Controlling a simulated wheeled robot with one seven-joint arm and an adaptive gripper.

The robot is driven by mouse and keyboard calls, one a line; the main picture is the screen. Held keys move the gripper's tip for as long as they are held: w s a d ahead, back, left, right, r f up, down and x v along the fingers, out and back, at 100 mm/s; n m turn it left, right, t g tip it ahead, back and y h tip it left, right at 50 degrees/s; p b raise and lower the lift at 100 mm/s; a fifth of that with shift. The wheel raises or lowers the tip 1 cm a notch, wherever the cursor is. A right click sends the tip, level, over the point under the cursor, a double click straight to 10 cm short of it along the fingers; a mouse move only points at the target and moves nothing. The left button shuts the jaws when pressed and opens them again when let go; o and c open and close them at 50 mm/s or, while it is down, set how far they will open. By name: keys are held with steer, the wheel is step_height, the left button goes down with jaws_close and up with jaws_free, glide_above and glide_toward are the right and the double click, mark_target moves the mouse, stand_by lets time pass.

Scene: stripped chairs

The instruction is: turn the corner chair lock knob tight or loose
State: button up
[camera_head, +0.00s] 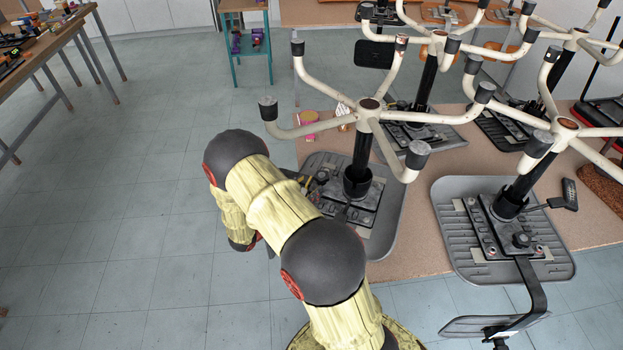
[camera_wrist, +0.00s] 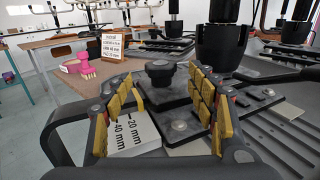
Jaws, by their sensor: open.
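The corner chair is upturned, its grey seat (camera_head: 391,225) on the bench and its black column (camera_head: 361,150) and cream five-arm base pointing up. Its black round lock knob (camera_wrist: 160,72) stands on the dark mechanism plate in the wrist view. My gripper (camera_wrist: 168,90) is open, with yellow-padded fingers left and right of the knob in the picture. The knob appears near the fingertips; I cannot tell whether it is between them or just beyond. No contact shows. In the head view my gripper (camera_head: 318,187) is low over the mechanism, partly hidden by my arm, and the knob cannot be made out.
The thick black column (camera_wrist: 221,48) rises close behind the right finger. A second upturned chair (camera_head: 560,245) stands to the right, with more behind. A pink object (camera_wrist: 78,66) and a small sign (camera_wrist: 99,43) are on the bench. Floor (camera_head: 130,220) at left is clear.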

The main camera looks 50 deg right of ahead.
mark_target(322, 175)
steer(key=d+b, duration=0.1)
steer(key=d, duration=0.6)
steer(key=shift+d+b, duration=0.35)
steer(key=c, duration=0.3)
steer(key=c, duration=0.8)
steer(key=shift+c, duration=0.3)
steer(key=shift+s+t, duration=0.1)
steer(key=shift+t, duration=0.2)
steer(key=n+t+p, duration=0.2)
steer(key=n+t, duration=0.1)
steer(key=t, duration=0.1)
steer(key=shift+t+y, duration=0.3)
steer(key=shift+y, duration=0.1)
steer(key=shift+n+t+y+p, duration=0.25)
steer(key=shift+n+t+y, duration=0.4)
steer(key=shift+n+t, duration=0.55)
steer(key=shift+n+t+y+p, duration=0.25)
steer(key=shift+n+t+y, duration=0.55)
steer(key=shift+t, duration=0.7)
steer(key=shift+n, duration=0.3)
